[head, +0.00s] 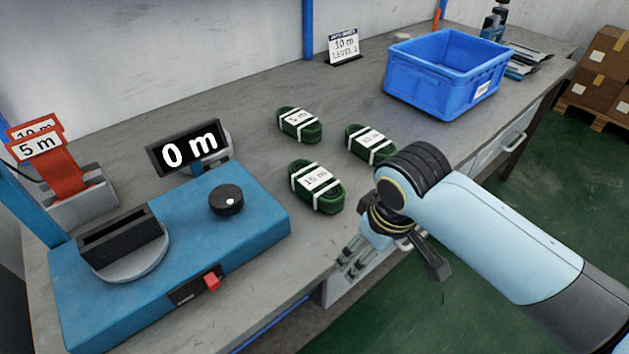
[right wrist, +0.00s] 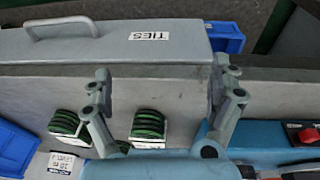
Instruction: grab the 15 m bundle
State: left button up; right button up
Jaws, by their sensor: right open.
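The 15 m bundle (head: 327,198) is a green coil with two white bands and a white label, lying on the grey bench right of the blue machine. My right gripper (head: 394,262) is open and empty, off the bench's front edge, to the right of this bundle and apart from it. My left gripper is not in view.
A 5 m bundle (head: 299,124) lies behind, and another green bundle (head: 371,142) lies to the right. The blue machine (head: 190,235) with a 0 m display (head: 190,147) stands left. A blue crate (head: 445,75) stands at the back right. Bare bench lies between crate and bundles.

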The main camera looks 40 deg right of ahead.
jog(key=shift+g, duration=0.5)
jog(key=w+r, duration=0.1)
jog(key=w, duration=0.2)
jog(key=w+r, duration=0.2)
jog(key=w, duration=0.1)
jog(key=w+d+r, duration=0.1)
jog(key=w, duration=0.2)
jog(key=shift+w+d+r, duration=0.1)
jog(key=shift+w+r, duration=0.2)
jog(key=shift+r, duration=0.05)
jog(key=g, duration=0.1)
send_near(316, 177)
jog(key=shift+s+d+f+y+p, duration=0.2)
jog(key=shift+d+y+p, duration=0.2)
jog(key=shift+d, duration=0.25)
notch_tip(316, 177, down, 5)
jog(key=shift+w+r+b, duration=0.1)
jog(key=shift+r+b, duration=0.1)
jog(key=shift+b, duration=0.2)
jog(key=f, duration=0.5)
jog(key=shift+w+a+f+b, duration=0.2)
jog(key=shift+a+f+b, duration=0.15)
jog(key=shift+c, duration=0.4)
jog(key=shift+r, duration=0.1)
jog(key=c, duration=1.5)
